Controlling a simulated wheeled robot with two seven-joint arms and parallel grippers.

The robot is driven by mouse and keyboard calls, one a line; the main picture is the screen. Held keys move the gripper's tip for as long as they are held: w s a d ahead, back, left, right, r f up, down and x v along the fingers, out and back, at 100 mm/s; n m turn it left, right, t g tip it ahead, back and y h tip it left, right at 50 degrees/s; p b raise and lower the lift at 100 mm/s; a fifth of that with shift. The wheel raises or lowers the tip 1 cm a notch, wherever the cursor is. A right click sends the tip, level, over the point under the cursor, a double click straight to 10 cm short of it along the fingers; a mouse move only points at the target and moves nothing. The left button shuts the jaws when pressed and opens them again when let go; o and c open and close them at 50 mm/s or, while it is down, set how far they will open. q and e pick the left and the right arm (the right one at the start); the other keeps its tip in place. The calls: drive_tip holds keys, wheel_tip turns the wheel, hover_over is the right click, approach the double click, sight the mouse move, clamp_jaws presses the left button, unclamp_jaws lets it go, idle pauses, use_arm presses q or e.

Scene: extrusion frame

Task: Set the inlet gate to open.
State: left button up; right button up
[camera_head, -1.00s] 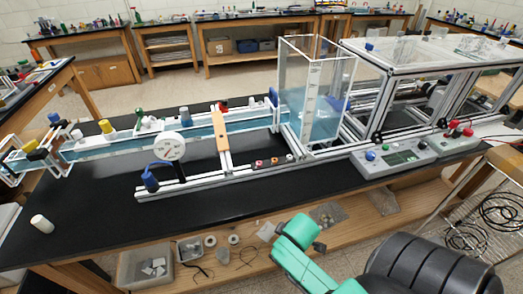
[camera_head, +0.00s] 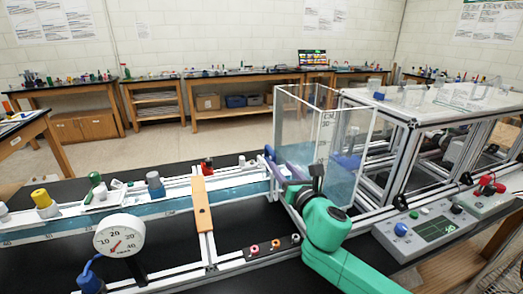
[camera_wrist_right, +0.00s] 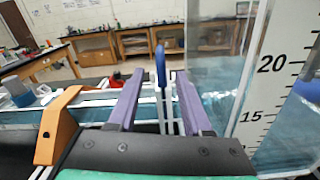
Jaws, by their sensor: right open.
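The inlet gate's blue handle (camera_head: 269,154) stands upright at the channel's right end, beside the clear tank. In the right wrist view the blue handle (camera_wrist_right: 161,62) tops a pale upright stem and appears between my two purple fingers. My right gripper (camera_head: 284,168) is open, just in front of the tank's left side, close to the handle; the wrist view shows the same gripper (camera_wrist_right: 158,88) with a gap between its fingers. I cannot tell whether either finger touches the handle or stem. The gate plate itself is hidden. My left gripper is not in view.
The clear tank (camera_head: 345,150) with a printed scale stands close to the right of my gripper. An orange-brown bridge piece (camera_head: 202,205) crosses the channel to the left, near a round dial gauge (camera_head: 119,236). A grey control box (camera_head: 428,232) sits at right.

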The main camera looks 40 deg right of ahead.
sight(268, 148)
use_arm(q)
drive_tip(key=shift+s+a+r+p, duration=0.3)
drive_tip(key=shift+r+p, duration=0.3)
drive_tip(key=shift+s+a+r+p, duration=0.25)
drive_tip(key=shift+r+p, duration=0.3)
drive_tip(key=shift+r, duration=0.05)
use_arm(e)
drive_tip(key=x, duration=1.2)
drive_tip(key=shift+w+d+r, duration=0.15)
drive_tip(key=shift+w+r, duration=0.2)
clamp_jaws()
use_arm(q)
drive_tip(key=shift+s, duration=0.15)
